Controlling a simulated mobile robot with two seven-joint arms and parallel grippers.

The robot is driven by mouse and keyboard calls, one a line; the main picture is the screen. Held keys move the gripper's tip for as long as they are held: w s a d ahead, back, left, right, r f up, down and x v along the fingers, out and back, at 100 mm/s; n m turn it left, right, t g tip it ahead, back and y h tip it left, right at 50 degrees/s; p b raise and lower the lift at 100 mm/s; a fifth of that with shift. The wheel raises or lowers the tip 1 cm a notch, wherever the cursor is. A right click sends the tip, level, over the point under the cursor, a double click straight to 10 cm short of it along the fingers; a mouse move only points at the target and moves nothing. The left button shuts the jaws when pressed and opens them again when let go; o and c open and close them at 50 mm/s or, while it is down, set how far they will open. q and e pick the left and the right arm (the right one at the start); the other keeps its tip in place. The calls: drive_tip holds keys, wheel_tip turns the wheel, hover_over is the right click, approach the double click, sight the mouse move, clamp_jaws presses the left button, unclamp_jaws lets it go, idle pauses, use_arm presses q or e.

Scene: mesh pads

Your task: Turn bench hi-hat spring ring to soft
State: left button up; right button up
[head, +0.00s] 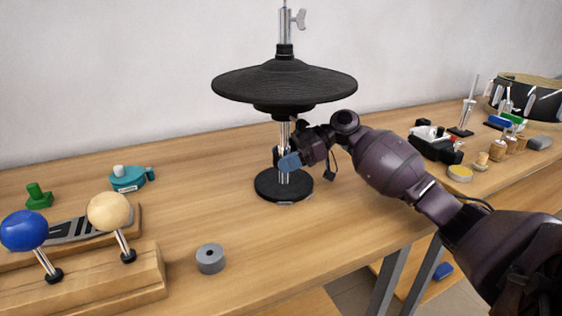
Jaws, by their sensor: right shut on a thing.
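The hi-hat stands upright on the bench, with a black mesh cymbal pad (284,82), a chrome post and a round black base (270,188). My right gripper (287,160) reaches in from the right, below the cymbal pad. It is shut at the lower post, on what seems to be the spring ring. The ring itself and its markings are mostly hidden by the gripper, so its setting cannot be read. My left gripper is not in view.
A grey cylinder (210,258) sits on the wooden bench (350,237). Blue (23,230) and cream (109,211) ball mallets stand in a wooden block at the left, near a teal device (128,178). A drum (525,97) and small items crowd the right side.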

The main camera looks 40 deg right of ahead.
drive_tip(key=shift+r+n+g, duration=0.3)
drive_tip(key=shift+n+g, duration=0.3)
drive_tip(key=o, duration=0.9)
drive_tip(key=shift+w+a+f, duration=0.1)
drive_tip(key=shift+a, duration=0.05)
drive_tip(key=shift+f, duration=0.1)
drive_tip(key=shift+d, duration=0.2)
drive_tip(key=p+v, duration=0.1)
drive_tip(key=v, duration=1.1)
drive_tip(key=shift+f, duration=0.15)
